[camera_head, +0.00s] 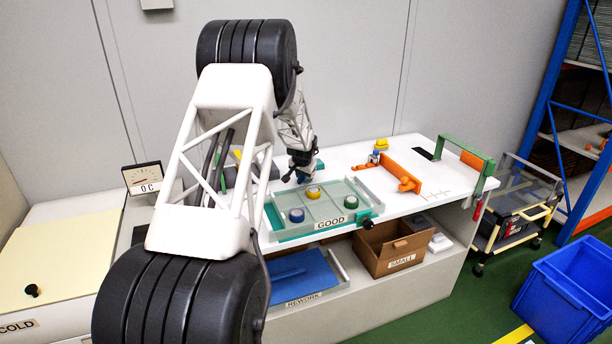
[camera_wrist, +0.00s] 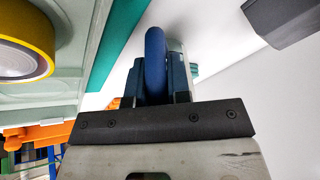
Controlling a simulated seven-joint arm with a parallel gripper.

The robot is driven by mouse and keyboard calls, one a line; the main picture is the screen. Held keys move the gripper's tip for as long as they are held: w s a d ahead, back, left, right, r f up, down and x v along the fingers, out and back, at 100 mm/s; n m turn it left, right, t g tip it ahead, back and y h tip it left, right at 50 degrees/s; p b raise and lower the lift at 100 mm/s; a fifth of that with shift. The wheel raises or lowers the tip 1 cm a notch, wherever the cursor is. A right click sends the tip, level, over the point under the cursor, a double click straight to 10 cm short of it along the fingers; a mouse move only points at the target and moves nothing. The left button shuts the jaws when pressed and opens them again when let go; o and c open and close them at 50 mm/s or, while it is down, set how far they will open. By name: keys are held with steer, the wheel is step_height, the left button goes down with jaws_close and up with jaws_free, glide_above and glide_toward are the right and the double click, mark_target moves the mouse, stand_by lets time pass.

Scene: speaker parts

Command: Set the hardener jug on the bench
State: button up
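My gripper (camera_head: 301,172) is above the back edge of the GOOD tray. In the wrist view, my gripper (camera_wrist: 157,82) has its two fingers against both sides of a blue upright handle, which I take to be the hardener jug (camera_wrist: 155,52). A pale grey part shows just behind the handle. In the head view only a small blue bit of the jug (camera_head: 303,179) shows under the fingers; the gripper hides the rest. I cannot tell whether the jug touches the bench (camera_head: 345,156).
The GOOD tray (camera_head: 290,235) holds several round parts, one yellow-rimmed. An orange fixture (camera_head: 404,178) and a yellow-topped item (camera_head: 379,147) stand right of it. A green frame (camera_head: 467,152) is at the bench's right end. A dial (camera_head: 142,178) stands left.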

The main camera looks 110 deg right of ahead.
jaws_close()
steer(key=shift+r, duration=5)
steer(key=shift+w, duration=0.1)
